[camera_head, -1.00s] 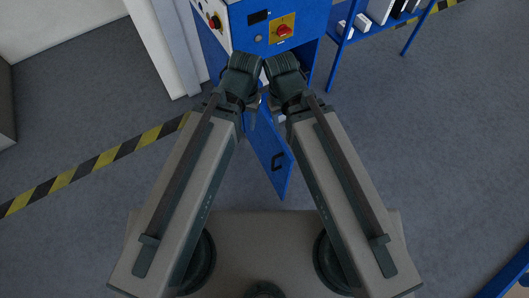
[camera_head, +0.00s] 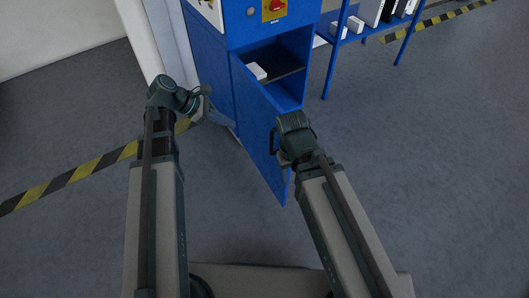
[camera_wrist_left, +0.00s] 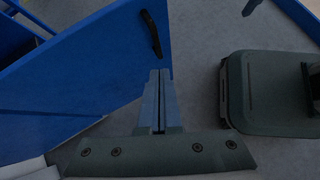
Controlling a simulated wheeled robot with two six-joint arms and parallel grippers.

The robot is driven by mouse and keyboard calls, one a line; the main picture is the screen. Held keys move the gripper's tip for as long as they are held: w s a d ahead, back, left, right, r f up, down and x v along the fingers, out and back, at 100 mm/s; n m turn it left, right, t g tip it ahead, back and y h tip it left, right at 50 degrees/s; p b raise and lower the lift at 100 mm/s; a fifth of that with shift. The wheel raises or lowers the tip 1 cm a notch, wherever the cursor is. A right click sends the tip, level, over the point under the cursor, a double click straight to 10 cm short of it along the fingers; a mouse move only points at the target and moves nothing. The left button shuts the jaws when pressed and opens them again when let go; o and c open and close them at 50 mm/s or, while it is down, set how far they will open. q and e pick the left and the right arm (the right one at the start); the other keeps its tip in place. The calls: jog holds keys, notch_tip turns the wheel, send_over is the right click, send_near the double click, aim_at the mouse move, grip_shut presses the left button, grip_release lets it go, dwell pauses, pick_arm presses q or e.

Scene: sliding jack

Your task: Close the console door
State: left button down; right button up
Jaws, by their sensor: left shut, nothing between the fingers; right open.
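The blue console door (camera_head: 258,135) stands swung open toward me from the left side of the console's lower compartment (camera_head: 290,85). Its black handle (camera_head: 272,140) is on the free-edge side. My left gripper (camera_head: 232,124) is shut and empty, to the left of the door and pointing at it. In the left wrist view its closed fingers (camera_wrist_left: 160,75) are in front of the blue door (camera_wrist_left: 90,60), with the handle (camera_wrist_left: 151,33) beyond; I cannot tell whether they touch. My right gripper (camera_head: 284,160) is open beside the handle, its fingers largely hidden by the wrist.
The blue console (camera_head: 235,30) carries a red knob on a yellow plate (camera_head: 273,8). A white box (camera_head: 257,71) sits inside the compartment. A blue shelf rack (camera_head: 350,38) stands to the right. Yellow-black tape (camera_head: 80,172) crosses the floor at left. The floor at right is clear.

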pick_arm(q)
jog(key=w+d+f+n+b, duration=0.1)
jog(key=w+d+f+b, duration=0.1)
jog(key=d+f+b, duration=0.4)
jog(key=shift+w+d+f+h+b, duration=0.35)
jog(key=shift+w+d+f, duration=0.1)
jog(key=shift+d, duration=1.7)
pick_arm(e)
notch_tip(320, 180, down, 8)
jog(key=shift+s+d+r, duration=0.15)
jog(key=shift+s, duration=0.3)
